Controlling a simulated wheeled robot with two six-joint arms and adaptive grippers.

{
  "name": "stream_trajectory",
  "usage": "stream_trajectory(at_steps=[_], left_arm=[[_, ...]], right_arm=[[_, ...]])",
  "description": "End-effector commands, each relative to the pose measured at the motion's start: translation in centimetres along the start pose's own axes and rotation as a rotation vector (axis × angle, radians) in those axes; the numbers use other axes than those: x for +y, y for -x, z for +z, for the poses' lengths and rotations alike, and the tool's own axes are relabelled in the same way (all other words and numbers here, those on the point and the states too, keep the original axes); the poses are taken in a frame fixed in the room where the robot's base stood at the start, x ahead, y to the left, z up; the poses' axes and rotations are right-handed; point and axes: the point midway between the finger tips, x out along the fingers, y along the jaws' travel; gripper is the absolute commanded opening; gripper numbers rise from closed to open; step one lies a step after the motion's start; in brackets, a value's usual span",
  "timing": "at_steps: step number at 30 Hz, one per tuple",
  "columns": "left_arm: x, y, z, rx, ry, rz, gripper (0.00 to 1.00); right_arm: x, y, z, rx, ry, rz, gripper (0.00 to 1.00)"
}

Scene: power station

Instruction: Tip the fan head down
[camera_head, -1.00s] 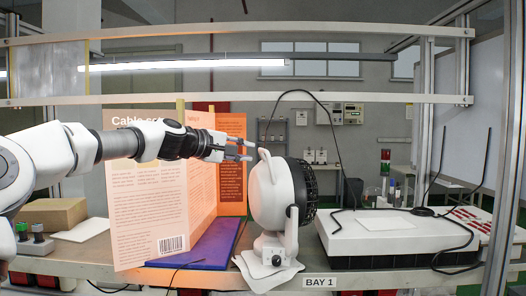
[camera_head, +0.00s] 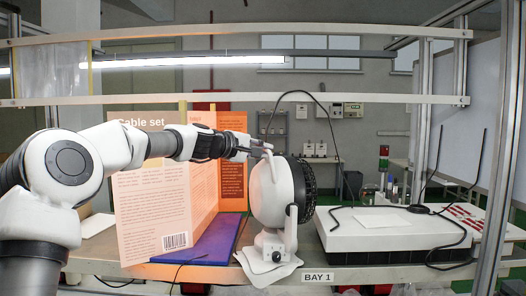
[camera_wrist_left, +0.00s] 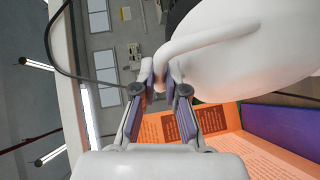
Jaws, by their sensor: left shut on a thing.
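The fan head (camera_head: 270,192) is white at the back with a black grille (camera_head: 305,190) facing right. It stands upright on a white stand (camera_head: 270,262) with a dark knob at its pivot. My left gripper (camera_head: 262,149) is at the top rear of the fan head. In the left wrist view, the gripper (camera_wrist_left: 160,80) is shut on the white handle (camera_wrist_left: 205,38) that curves off the back of the fan head. The fingers hide part of the handle. My right gripper is not in view.
An orange folded card (camera_head: 150,215) stands left of the fan, beside a purple mat (camera_head: 205,245). A white box (camera_head: 390,235) with a black cable lies to the right. A metal rail (camera_head: 240,100) crosses above the bench.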

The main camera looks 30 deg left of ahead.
Motion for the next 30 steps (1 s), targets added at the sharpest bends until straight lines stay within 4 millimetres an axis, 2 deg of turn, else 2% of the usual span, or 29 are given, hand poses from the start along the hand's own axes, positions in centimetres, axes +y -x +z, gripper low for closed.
stream_trajectory(at_steps=[8,13,30], left_arm=[[0.9,-0.8,0.4,-0.005,-0.033,-0.070,0.00],[1.2,-2.0,1.1,-0.007,-0.057,-0.119,0.00],[2.0,-6.7,3.5,-0.004,-0.057,-0.114,0.00]], right_arm=[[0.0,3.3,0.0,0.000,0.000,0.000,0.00],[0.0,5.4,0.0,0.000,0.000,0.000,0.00],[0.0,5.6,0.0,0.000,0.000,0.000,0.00]])
